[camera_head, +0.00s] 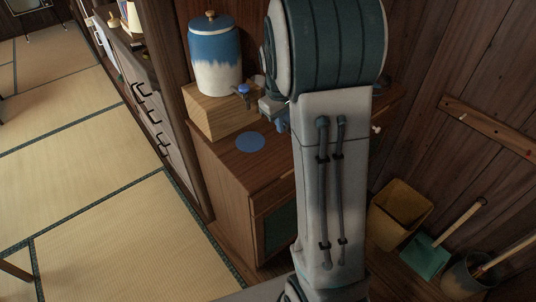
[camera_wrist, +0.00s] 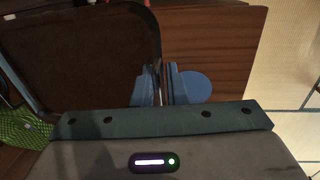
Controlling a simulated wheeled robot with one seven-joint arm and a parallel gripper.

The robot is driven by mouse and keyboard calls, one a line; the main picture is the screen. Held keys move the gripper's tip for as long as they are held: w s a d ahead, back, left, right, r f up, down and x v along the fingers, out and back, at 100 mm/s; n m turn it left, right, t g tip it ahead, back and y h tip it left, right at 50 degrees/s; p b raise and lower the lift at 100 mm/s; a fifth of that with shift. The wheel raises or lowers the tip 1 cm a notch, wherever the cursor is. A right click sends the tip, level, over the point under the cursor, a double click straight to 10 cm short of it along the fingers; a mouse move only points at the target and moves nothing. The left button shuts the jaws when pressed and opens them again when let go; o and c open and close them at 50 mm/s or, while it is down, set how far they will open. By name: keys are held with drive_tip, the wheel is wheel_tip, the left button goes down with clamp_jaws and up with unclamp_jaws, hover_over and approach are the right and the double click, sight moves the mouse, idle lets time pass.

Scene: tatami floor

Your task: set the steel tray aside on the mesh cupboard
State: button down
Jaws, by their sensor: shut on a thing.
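The steel tray (camera_wrist: 85,50) fills the left of the wrist view, with a thin pale rim, a rounded corner and a dark brown-looking face. My gripper (camera_wrist: 158,88) is shut on the tray's rim, with one blue finger on each side. The cupboard (camera_head: 232,165) stands against the wall in the head view, with a wooden top and a dark green panel in its front. Its top also shows in the wrist view (camera_wrist: 215,45), below and beside the tray. My arm hides most of the gripper and the tray in the head view; I cannot tell whether the tray touches the top.
A blue-and-white lidded jar (camera_head: 215,55) with a tap stands on a wooden box (camera_head: 210,112) on the cupboard. A flat blue disc (camera_head: 250,142) lies on the cupboard top. A yellow bin (camera_head: 398,212) and a teal dustpan (camera_head: 425,256) are right. Tatami is open left.

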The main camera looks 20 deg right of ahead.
hover_over(250, 167)
drive_tip(key=f, duration=0.6)
drive_tip(key=shift+a+f+p, duration=0.2)
drive_tip(key=shift+p, duration=0.15)
drive_tip(key=shift+s+a+f, duration=0.1)
drive_tip(key=shift+f, duration=2)
drive_tip(key=shift+f, duration=0.2)
drive_tip(key=c, duration=1.5)
unclamp_jaws()
drive_tip(key=shift+r, duration=0.1)
drive_tip(key=shift+o, duration=0.2)
